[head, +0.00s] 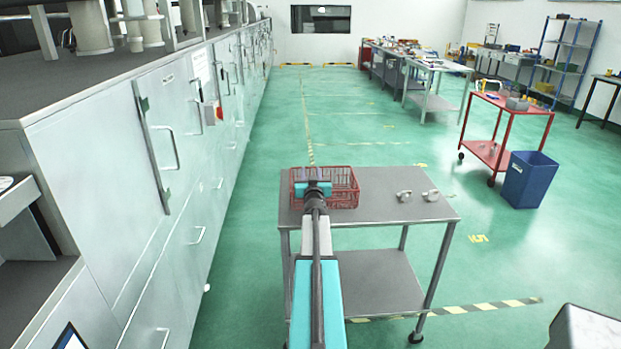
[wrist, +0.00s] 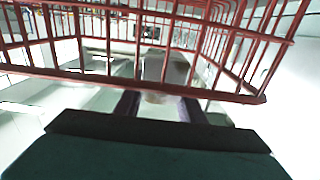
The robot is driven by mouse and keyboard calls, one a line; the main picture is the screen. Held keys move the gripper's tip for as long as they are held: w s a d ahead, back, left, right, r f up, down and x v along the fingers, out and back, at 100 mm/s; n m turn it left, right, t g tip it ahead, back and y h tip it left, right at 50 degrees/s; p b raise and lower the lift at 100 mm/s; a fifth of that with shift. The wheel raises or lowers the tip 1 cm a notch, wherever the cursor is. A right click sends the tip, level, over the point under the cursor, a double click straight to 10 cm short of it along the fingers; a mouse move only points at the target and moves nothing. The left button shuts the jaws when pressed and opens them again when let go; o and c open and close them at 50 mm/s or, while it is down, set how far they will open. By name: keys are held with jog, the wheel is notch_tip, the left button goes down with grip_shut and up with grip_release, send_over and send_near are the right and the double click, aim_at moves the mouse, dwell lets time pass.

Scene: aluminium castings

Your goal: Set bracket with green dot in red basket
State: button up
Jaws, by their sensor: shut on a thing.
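The red wire basket (head: 343,203) stands on the left part of a grey table (head: 385,211). My gripper (head: 312,176) is at the basket's left part in the head view, where my own arm hides its fingers. In the wrist view the basket's red wires (wrist: 95,78) cross in front and above. The dark fingers (wrist: 156,106) show there with a pale grey piece (wrist: 166,69) between them, seemingly the held bracket. No green dot can be made out on it. Two small pale castings lie on the table right of the basket, one nearer it (head: 404,196) and one farther right (head: 431,195).
Tall grey cabinets (head: 150,180) line the left side. A blue bin (head: 529,180) and a red cart (head: 505,110) stand on the floor at right. The table's front right is bare, and the green floor beyond is mostly clear.

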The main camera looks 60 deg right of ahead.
jog(key=shift+f, duration=0.45)
jog(key=shift+f+b, duration=0.5)
jog(key=shift+f, duration=0.1)
jog(key=o, duration=1.1)
jog(key=shift+r, duration=0.1)
jog(key=shift+r+p, duration=0.6)
jog(key=shift+r, duration=0.05)
jog(key=shift+s+a+f, duration=0.15)
jog(key=shift+s+a, duration=0.1)
jog(key=shift+a, duration=0.05)
jog(key=shift+b+v, duration=0.8)
jog(key=shift+v, duration=4.8)
